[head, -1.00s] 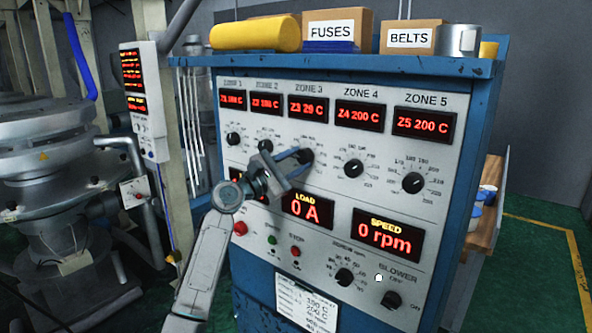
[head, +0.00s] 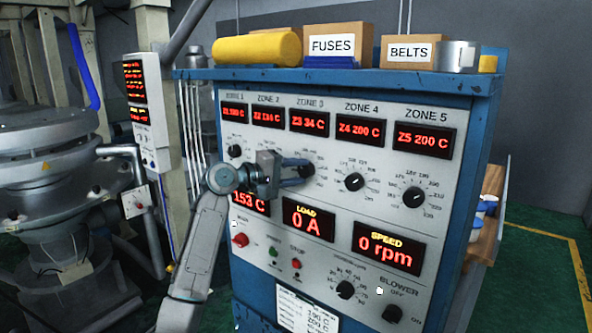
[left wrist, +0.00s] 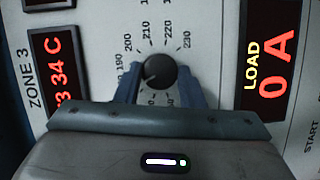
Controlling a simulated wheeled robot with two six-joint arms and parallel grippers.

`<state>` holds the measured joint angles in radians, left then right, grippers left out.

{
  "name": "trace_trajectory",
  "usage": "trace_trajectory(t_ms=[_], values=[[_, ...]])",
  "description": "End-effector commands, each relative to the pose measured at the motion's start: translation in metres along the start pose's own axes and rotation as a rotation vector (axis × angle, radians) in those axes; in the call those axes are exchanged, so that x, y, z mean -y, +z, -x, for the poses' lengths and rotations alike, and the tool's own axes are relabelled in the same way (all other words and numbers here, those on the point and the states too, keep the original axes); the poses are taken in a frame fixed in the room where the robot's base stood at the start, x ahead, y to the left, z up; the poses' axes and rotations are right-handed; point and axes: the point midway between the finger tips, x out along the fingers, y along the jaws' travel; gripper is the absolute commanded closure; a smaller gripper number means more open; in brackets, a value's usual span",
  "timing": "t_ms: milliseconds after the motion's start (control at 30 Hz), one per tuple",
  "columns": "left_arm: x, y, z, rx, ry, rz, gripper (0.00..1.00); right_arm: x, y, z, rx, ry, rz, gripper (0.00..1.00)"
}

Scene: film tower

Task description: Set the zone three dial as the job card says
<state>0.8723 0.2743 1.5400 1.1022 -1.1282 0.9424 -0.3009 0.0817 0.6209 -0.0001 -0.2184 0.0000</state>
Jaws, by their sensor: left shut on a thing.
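The zone three dial (head: 307,171) is a black knob under the red "Z3 34 C" display (head: 310,121) on the grey panel. My left gripper (head: 297,171) is shut on this dial, its fingers hiding part of it. In the left wrist view the blue-grey fingers (left wrist: 158,86) sit on both sides of the round dial (left wrist: 158,71). The scale there shows 200 to 230; its lower part is partly hidden. The dial's pale mark seems to point to the lower left, but the exact value is unclear. The job card (head: 305,311) hangs low on the cabinet, mostly too small to read. My right gripper is not in view.
The zone 4 dial (head: 354,182) and zone 5 dial (head: 413,197) are to the right. A red button (head: 240,240) and the stop button (head: 296,263) sit below my gripper. Boxes and a yellow roll (head: 257,48) lie on the cabinet top.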

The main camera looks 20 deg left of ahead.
Motion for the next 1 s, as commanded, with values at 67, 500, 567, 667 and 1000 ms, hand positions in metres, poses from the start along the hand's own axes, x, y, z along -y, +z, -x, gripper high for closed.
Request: trace_trajectory(t_ms=[67,500,567,667,1000], values=[[-0.002,0.001,0.0,0.0,-0.03,-0.065,0.87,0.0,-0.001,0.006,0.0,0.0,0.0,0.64],[-0.004,0.002,-0.001,-0.014,-0.178,-0.428,0.87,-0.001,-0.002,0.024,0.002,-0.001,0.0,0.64],[-0.004,0.002,-0.001,-0.015,-0.194,-0.468,0.87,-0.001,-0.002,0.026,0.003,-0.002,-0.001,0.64],[-0.004,0.003,-0.001,-0.017,-0.218,-0.528,0.87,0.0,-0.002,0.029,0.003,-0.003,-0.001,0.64],[-0.003,0.003,-0.001,-0.023,-0.265,-0.645,0.87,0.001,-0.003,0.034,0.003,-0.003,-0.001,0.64]])
